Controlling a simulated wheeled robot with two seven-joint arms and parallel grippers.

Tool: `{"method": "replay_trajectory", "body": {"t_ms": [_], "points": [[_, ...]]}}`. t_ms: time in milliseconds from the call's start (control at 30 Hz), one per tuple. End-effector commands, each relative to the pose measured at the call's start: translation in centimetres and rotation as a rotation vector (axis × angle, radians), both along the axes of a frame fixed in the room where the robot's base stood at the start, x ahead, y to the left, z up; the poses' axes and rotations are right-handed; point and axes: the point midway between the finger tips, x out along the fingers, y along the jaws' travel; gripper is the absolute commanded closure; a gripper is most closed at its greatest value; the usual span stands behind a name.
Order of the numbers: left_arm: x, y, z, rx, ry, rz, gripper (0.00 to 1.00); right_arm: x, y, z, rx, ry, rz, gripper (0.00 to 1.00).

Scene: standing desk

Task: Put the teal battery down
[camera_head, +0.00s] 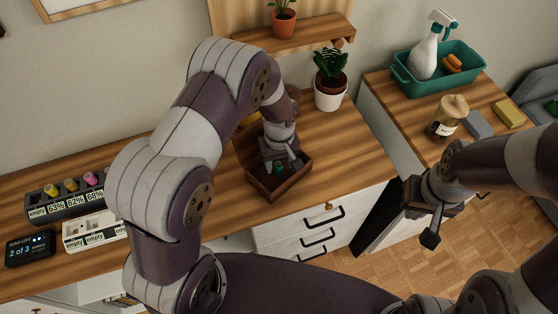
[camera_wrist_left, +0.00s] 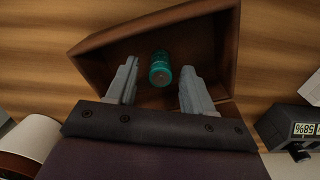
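The teal battery (camera_head: 279,169) is inside a small brown wooden box (camera_head: 265,190) on the desk. In the left wrist view the battery (camera_wrist_left: 160,69) shows between the two grey fingers, with a clear gap on each side. My left gripper (camera_wrist_left: 158,88) is open and reaches down over the box (camera_wrist_left: 215,45). In the head view my left gripper (camera_head: 283,160) partly covers the box's inside. My right gripper (camera_head: 432,225) hangs away from the desk at the right; its finger opening cannot be made out.
A dark charger (camera_head: 70,203) with several coloured batteries, a white charger (camera_head: 92,232) and a small display (camera_head: 30,248) stand at the left. A potted plant (camera_head: 330,92) stands behind the box. The side cabinet holds a teal tub (camera_head: 440,82), a jar (camera_head: 448,122) and sponges (camera_head: 478,125).

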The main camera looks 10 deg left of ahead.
Motion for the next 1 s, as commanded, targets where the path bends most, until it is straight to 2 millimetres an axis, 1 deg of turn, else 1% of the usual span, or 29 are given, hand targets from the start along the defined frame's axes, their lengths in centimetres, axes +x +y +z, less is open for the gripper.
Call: {"method": "replay_trajectory", "body": {"t_ms": [133,167,233,267,500,600,700,767,867,967,1000], "points": [[0.0,0.0,0.3,0.0,0.0,0.0,0.48,0.0,0.0,0.2,0.0,0.0,0.0,1.0],[0.0,0.0,0.6,0.001,-0.001,0.0,0.48,0.0,0.0,0.4,0.0,0.0,0.0,1.0],[0.1,0.0,1.3,-0.001,-0.003,0.0,0.48,0.0,0.0,0.0,0.0,0.0,0.0,1.0],[0.1,0.0,1.9,-0.001,-0.004,0.0,0.48,0.0,0.0,-0.1,0.0,0.0,0.0,1.0],[0.1,0.0,8.4,-0.001,-0.005,0.0,0.48,0.0,0.0,-0.7,0.0,0.0,0.0,1.0],[0.0,0.0,10.4,0.0,-0.004,0.0,0.48,0.0,0.0,-0.8,0.0,0.0,0.0,1.0],[0.0,0.0,11.7,0.0,-0.002,-0.001,0.48,0.0,0.0,-0.9,0.0,0.0,0.0,1.0],[-0.4,0.2,12.4,-0.001,-0.004,-0.016,0.48,0.0,0.0,-0.9,0.0,0.0,0.0,1.0],[-2.6,1.7,13.7,-0.003,-0.025,-0.121,0.48,0.0,0.0,-0.9,0.0,0.0,0.0,1.0],[-6.4,3.6,14.7,0.0,-0.063,-0.287,0.48,0.0,0.0,-0.9,0.0,0.0,0.0,1.0],[-8.0,4.2,15.0,0.004,-0.078,-0.348,0.48,0.0,0.0,-0.9,0.0,0.0,0.0,1.0]]}}
